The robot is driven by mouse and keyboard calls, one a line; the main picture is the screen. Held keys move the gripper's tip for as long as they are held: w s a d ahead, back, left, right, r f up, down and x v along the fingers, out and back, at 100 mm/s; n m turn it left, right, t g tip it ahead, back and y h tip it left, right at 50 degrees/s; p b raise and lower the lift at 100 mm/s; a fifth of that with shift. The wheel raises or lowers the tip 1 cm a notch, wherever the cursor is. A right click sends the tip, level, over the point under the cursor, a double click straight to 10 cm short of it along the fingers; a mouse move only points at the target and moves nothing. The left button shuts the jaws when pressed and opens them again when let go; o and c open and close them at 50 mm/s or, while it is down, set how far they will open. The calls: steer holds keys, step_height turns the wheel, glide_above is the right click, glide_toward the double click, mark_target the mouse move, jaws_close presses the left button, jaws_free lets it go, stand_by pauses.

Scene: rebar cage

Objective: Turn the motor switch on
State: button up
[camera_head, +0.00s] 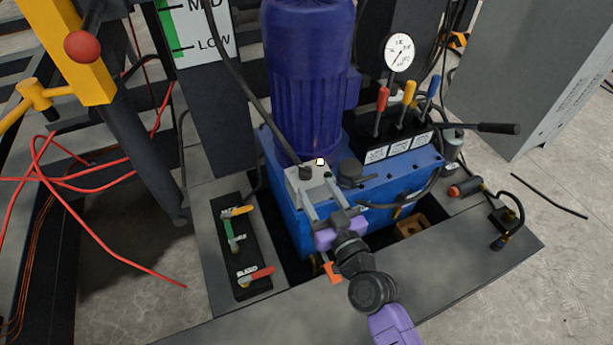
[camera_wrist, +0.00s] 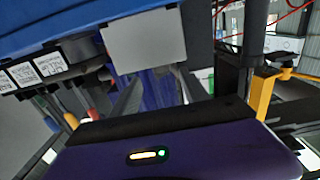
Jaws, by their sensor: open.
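A pale grey box (camera_head: 303,182) sits on top of the blue power unit (camera_head: 285,215), at the foot of the dark blue motor (camera_head: 310,80). A small white switch-like piece (camera_head: 320,161) shows at the box's far edge; its position is too small to read. My gripper (camera_head: 318,195) is open and empty, its two fingers over the near part of the box. I cannot tell whether they touch it. In the wrist view, the flat grey face of the box (camera_wrist: 145,42) lies just beyond the fingers (camera_wrist: 155,88), and the switch is not visible.
Red, yellow and blue levers (camera_head: 409,92) and a round gauge (camera_head: 398,53) stand right of the motor. A black cable (camera_head: 245,85) runs down to the box. A bleed valve panel (camera_head: 240,245) lies at left. A grey cabinet (camera_head: 535,70) stands at right.

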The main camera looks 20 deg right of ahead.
mark_target(308, 176)
steer(key=w, duration=0.7)
steer(key=shift+w+a+p, duration=0.15)
steer(key=shift+w+p, duration=0.05)
steer(key=shift+p, duration=0.2)
jaws_close()
